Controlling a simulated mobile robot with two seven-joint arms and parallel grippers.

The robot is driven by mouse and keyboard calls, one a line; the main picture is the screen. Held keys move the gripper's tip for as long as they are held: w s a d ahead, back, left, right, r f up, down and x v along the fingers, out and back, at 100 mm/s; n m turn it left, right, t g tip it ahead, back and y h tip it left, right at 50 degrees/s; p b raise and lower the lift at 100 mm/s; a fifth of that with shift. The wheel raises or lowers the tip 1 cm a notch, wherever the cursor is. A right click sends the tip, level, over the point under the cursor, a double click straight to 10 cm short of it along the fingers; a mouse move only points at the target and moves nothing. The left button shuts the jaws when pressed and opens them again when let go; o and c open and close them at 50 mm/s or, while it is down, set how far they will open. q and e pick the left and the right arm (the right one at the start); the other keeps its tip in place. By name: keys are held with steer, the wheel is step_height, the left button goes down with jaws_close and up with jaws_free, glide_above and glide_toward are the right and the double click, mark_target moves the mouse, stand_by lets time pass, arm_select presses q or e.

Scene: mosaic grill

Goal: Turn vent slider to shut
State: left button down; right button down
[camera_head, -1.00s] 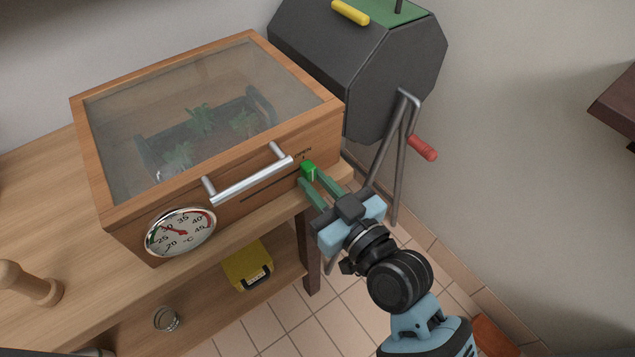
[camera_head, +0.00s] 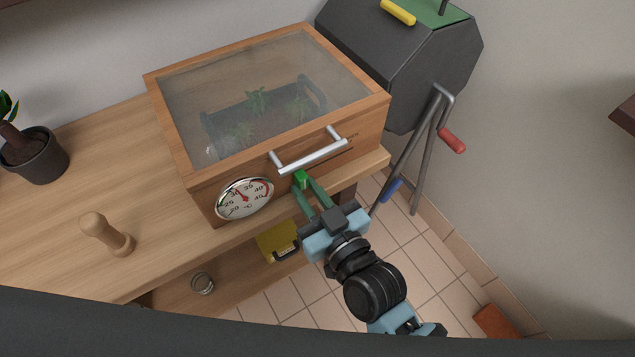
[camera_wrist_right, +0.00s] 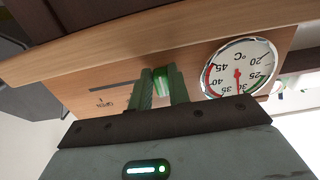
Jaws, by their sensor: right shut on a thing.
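The vent slider is a small green knob (camera_head: 301,179) on the front face of a wooden box with a glass lid (camera_head: 250,85). My right gripper (camera_head: 306,186) is shut on the knob, its green fingers on either side of it. In the right wrist view the knob (camera_wrist_right: 163,79) sits between the fingers, beside the round dial (camera_wrist_right: 240,68). The slot and the upside-down word OPEN (camera_wrist_right: 106,103) lie on the other side of the fingers, away from the dial. My left gripper is not in view.
A silver handle (camera_head: 313,156) crosses the box front just above the fingers. The thermometer dial (camera_head: 244,198) is to the left. A wooden peg (camera_head: 106,234) and potted plant (camera_head: 35,155) stand on the bench. A dark drum with a red-handled crank (camera_head: 452,140) is at right.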

steer(key=shift+s+a+f, duration=0.1)
steer(key=shift+s+a, duration=0.05)
steer(key=shift+a, duration=0.05)
steer(key=c, duration=1.3)
jaws_free()
steer(key=shift+a, duration=0.1)
steer(key=shift+s+d, duration=0.45)
steer(key=v, duration=0.6)
steer(key=shift+s+d, duration=0.2)
steer(key=shift+s, duration=0.1)
